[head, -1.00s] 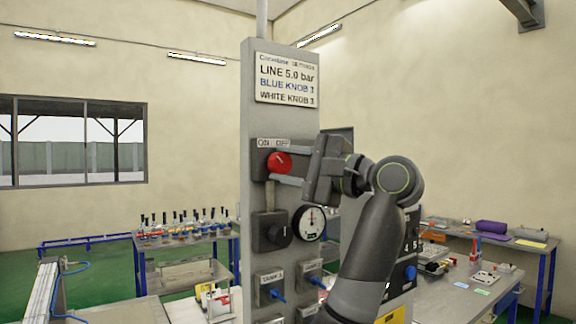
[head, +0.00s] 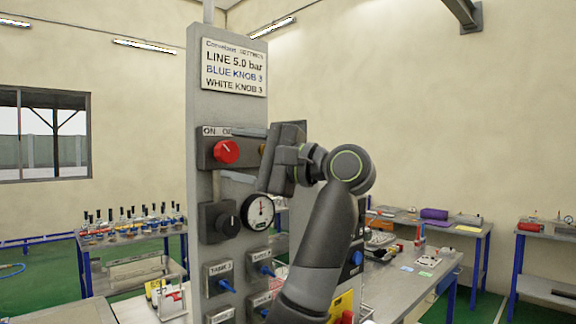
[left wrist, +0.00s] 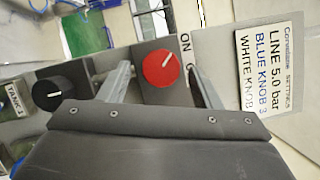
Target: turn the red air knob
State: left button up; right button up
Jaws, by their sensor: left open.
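The red knob (head: 226,152) is on a dark box on the grey panel post, under an ON/OFF label. Its white pointer slants up-left, toward the ON side. My left gripper (head: 238,154) is open, just right of the knob in the head view, one finger higher and one lower. In the left wrist view the red knob (left wrist: 161,68) shows between the two spread finger tips (left wrist: 162,72), with a gap on each side. The label's OFF end is partly hidden by a finger. My right gripper is not in view.
Below the red knob are a black knob (head: 227,224), a round gauge (head: 258,212) and small boxes with blue knobs (head: 226,284). A settings sign (head: 234,68) is above. Benches stand left (head: 128,239) and right (head: 436,224) behind the post.

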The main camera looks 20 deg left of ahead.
pick_arm(q)
jog(key=d+f+b, duration=0.1)
jog(key=d+b, duration=0.3)
jog(key=d, duration=1.2)
jog(key=shift+s+f, duration=0.15)
jog(key=shift+f, duration=0.25)
